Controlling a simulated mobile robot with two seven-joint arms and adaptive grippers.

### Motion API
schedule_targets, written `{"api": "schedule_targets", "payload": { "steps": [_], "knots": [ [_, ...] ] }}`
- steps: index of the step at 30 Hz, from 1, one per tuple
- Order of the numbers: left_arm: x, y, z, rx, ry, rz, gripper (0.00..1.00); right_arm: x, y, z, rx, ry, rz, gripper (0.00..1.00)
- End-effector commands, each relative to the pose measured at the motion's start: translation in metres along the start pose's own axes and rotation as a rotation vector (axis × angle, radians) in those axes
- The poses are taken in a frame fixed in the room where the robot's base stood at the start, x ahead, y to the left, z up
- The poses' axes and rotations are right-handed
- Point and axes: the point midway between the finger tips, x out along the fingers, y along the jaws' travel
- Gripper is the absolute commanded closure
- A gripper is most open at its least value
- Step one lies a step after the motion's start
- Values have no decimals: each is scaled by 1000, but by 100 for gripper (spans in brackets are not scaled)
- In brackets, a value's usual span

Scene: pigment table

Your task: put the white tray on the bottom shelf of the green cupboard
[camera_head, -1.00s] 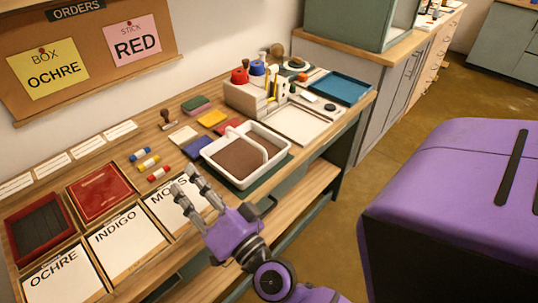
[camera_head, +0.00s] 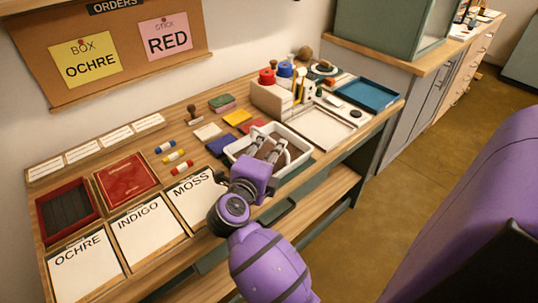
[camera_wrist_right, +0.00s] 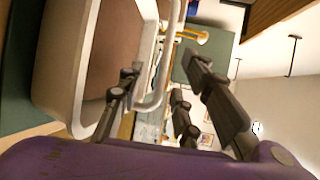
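The white tray (camera_head: 303,158), with a brown floor and a raised white handle, rests on a green mat on the wooden table. It also shows in the right wrist view (camera_wrist_right: 55,62). My left gripper is not in view.
A shallow cream tray (camera_head: 318,130), a blue tray (camera_head: 368,95) and a block with tools and jars (camera_head: 268,98) stand close behind the white tray. Labelled cards, red boxes (camera_head: 127,180) and small sticks lie to the left. The floor (camera_head: 405,200) at right is clear.

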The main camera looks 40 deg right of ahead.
Motion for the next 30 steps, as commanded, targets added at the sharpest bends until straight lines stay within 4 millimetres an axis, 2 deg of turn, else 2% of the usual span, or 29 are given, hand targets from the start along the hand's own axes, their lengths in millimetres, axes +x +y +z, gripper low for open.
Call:
{"api": "schedule_targets", "payload": {
  "steps": [3, 7, 16, 23, 30],
  "knots": [
    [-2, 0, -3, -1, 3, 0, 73, 19, -6, -3, 1, -1, -5, 68],
    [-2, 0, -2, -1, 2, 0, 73, 35, -4, -3, -1, -1, -3, 68],
    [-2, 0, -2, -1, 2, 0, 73, 39, -3, -3, 0, -1, -1, 68],
    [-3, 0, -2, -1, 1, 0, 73, 39, -3, -3, 0, -1, -1, 98],
    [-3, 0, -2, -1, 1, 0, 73, 39, -2, -3, -1, -1, 0, 100]
  ]
}}
